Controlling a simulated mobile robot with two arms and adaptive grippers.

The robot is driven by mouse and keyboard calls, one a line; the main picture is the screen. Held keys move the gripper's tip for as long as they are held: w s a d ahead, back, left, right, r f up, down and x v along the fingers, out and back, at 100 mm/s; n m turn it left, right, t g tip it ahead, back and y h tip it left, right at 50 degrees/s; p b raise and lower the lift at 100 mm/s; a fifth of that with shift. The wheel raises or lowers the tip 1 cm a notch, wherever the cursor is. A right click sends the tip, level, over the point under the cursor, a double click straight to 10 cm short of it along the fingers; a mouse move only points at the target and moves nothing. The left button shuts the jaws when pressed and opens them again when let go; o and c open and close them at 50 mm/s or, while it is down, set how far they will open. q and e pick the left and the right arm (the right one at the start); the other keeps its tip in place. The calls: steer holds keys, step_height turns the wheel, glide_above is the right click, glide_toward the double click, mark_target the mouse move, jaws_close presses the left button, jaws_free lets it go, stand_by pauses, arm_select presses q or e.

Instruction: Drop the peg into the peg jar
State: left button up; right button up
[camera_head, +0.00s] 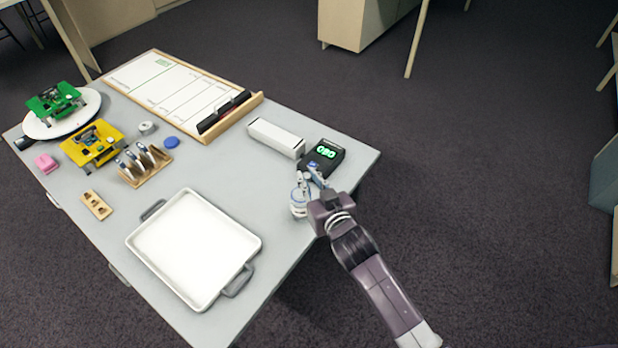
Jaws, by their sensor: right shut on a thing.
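The peg jar (298,207), a small clear jar with a bluish band, stands near the table's right front edge. My right gripper (309,180) is at the jar, its fingers over the jar's upper right side. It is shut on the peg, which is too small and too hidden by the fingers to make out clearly. I cannot tell whether the peg is above the jar's mouth or inside it. My left gripper is not in view.
Behind the gripper stand a black device with a green display (323,157) and a white box (276,138). A white tray (250,243) lies to the left. A wooden tool rack (146,176), a peg block (96,204) and a planning board (160,84) are farther off.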

steer(key=shift+f, duration=0.25)
steer(key=o, duration=0.9)
steer(key=v, duration=1.2)
steer(key=shift+r, duration=0.1)
